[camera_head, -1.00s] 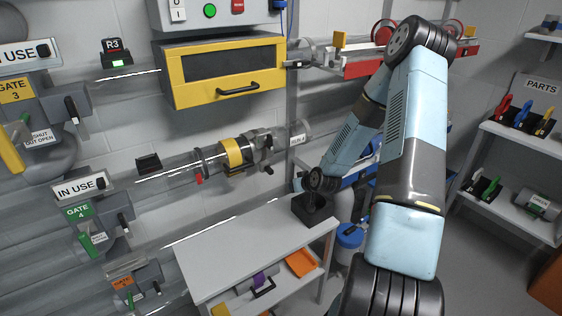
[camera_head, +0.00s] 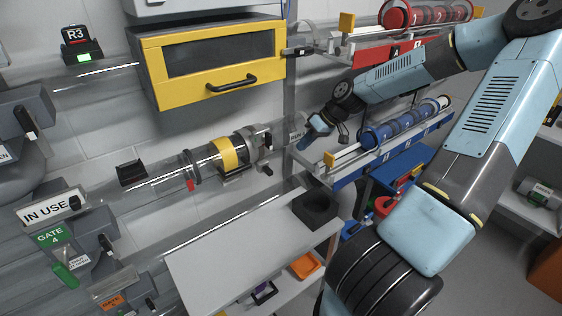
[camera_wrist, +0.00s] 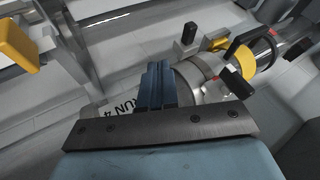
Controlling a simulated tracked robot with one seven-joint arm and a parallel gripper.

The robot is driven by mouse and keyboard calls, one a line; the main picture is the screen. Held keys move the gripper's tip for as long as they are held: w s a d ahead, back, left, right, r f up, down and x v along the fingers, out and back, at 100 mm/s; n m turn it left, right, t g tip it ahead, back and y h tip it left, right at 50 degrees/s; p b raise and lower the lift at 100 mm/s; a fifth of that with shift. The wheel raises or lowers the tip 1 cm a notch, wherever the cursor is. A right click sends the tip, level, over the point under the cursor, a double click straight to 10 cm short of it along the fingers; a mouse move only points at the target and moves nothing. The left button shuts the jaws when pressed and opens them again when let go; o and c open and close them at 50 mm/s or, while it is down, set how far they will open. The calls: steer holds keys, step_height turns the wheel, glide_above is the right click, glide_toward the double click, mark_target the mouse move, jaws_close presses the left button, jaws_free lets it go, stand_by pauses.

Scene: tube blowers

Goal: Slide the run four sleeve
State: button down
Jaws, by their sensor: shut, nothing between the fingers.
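The run four tube runs along the wall, with a yellow-banded clear section (camera_head: 226,153) and a black handle under it. In the wrist view the yellow band (camera_wrist: 243,62) is at upper right. A grey collar (camera_head: 262,143) sits right of the band; a metal ring (camera_wrist: 200,75) shows close by in the wrist view. The RUN 4 label (camera_wrist: 118,108) is partly hidden by my fingers. My gripper (camera_head: 306,138) is at the tube's right end, right of the collar. In the wrist view its blue fingers (camera_wrist: 157,82) are together and empty, close beside the metal ring; contact cannot be told.
A blue rack (camera_head: 385,158) with blue canisters (camera_head: 402,127) lies right of my gripper, with a red rack above. A grey table (camera_head: 235,250) with a black open block (camera_head: 316,209) stands below. The yellow cabinet (camera_head: 212,65) hangs above the tube.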

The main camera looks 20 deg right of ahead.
steer(key=a+f, duration=0.7)
steer(key=a, duration=0.1)
steer(key=shift+w+a+f, duration=0.3)
steer(key=shift+a+f, duration=0.05)
steer(key=shift+f, duration=0.05)
stand_by(0.4)
steer(key=shift+s+a, duration=0.25)
steer(key=shift+a, duration=0.3)
steer(key=shift+s+a, duration=0.25)
steer(key=shift+a, duration=0.3)
steer(key=d+r, duration=0.8)
steer(key=d, duration=0.3)
